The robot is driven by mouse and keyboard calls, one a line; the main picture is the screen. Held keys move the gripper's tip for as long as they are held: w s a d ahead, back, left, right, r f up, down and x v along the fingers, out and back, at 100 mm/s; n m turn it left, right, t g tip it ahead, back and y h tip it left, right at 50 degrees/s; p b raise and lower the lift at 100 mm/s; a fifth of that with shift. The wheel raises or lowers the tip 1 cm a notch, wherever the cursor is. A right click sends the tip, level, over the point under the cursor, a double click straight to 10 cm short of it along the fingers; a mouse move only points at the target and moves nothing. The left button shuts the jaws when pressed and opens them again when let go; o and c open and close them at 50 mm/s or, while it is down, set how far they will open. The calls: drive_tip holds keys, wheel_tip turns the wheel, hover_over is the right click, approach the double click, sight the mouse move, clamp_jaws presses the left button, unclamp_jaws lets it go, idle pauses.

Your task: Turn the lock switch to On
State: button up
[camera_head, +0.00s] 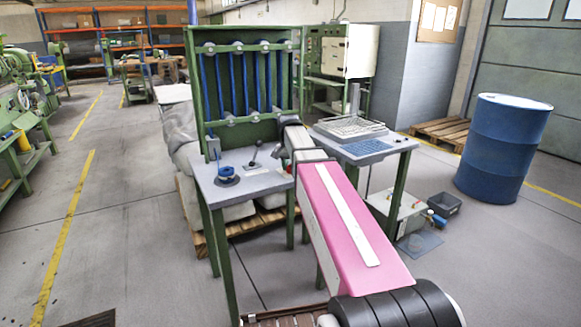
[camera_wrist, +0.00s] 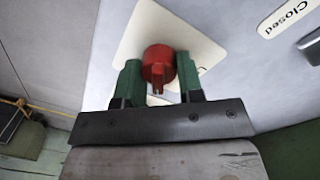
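The lock switch is a red round knob (camera_wrist: 158,58) with a raised grip on a white plate (camera_wrist: 190,32), in the wrist view. My gripper (camera_wrist: 159,78) is at the knob, with one green finger on its left and one on its right. The fingers are apart, and small gaps show beside the raised grip; whether they touch the knob's sides is unclear. A dark mark on the plate is partly hidden by the right finger, and no On label can be read.
A "Closed" label (camera_wrist: 283,17) and a dark handle-like part (camera_wrist: 311,42) are to the right of the plate. In the head view, a green frame with blue bars (camera_head: 250,85), a grey table (camera_head: 240,183) and a blue barrel (camera_head: 503,148) stand around my arm.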

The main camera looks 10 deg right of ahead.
drive_tip(key=shift+c, duration=1)
drive_tip(key=n, duration=0.5)
drive_tip(key=shift+n, duration=0.4)
drive_tip(key=n, duration=0.6)
drive_tip(key=shift+a, duration=0.1)
drive_tip(key=shift+t, duration=0.3)
drive_tip(key=o, duration=0.9)
